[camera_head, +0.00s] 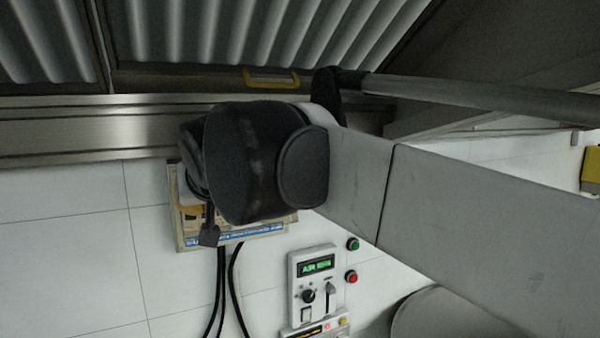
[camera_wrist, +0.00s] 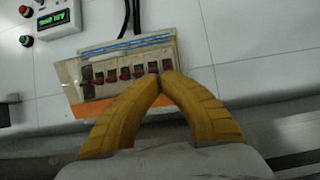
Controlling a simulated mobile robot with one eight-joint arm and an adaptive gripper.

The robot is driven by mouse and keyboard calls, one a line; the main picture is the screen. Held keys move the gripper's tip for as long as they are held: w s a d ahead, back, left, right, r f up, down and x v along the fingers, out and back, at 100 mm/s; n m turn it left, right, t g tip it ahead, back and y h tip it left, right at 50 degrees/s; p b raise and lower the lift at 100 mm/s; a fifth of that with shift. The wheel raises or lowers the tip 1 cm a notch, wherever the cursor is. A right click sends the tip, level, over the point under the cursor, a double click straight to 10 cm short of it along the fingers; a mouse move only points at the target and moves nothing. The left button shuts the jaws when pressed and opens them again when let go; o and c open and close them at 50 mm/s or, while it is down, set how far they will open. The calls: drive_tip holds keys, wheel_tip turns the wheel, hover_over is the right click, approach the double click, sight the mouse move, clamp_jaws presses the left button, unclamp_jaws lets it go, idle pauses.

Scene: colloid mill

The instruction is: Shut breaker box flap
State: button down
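The breaker box (camera_wrist: 127,70) is on the white tiled wall, with a row of dark and red switches showing in the wrist view. Its switch face is uncovered.
A control panel (camera_head: 314,282) with a green display, knob and switches is below the box. Green (camera_head: 353,244) and red (camera_head: 351,277) buttons sit beside it. Black cables (camera_head: 236,285) hang under the box. A metal ledge (camera_head: 75,130) and corrugated panels (camera_head: 210,35) are above.

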drive_tip(key=s+d+p, duration=0.1)
drive_tip(key=s+d, duration=0.4)
drive_tip(key=s, duration=0.3)
idle(0.4)
drive_tip(key=shift+a, duration=0.1)
drive_tip(key=w+d+f+m+h+b, duration=0.1)
drive_tip(key=d+f+m+h+b, duration=0.2)
drive_tip(key=d+f+b, duration=1.2)
drive_tip(key=s+d+f+m+g+h+b, duration=0.1)
drive_tip(key=s+d+f+b, duration=0.1)
drive_tip(key=d+f, duration=0.5)
drive_tip(key=s+d+f+m+g+h+b, duration=0.1)
drive_tip(key=s+d+f, duration=0.4)
drive_tip(key=f, duration=1.1)
drive_tip(key=s+d+f+m+g+h+b, duration=0.1)
drive_tip(key=s+d+f+b, duration=0.2)
drive_tip(key=d+f, duration=0.7)
wheel_tip(320, 180, down, 3)
drive_tip(key=shift+s+r, duration=0.2)
drive_tip(key=shift+s, duration=0.2)
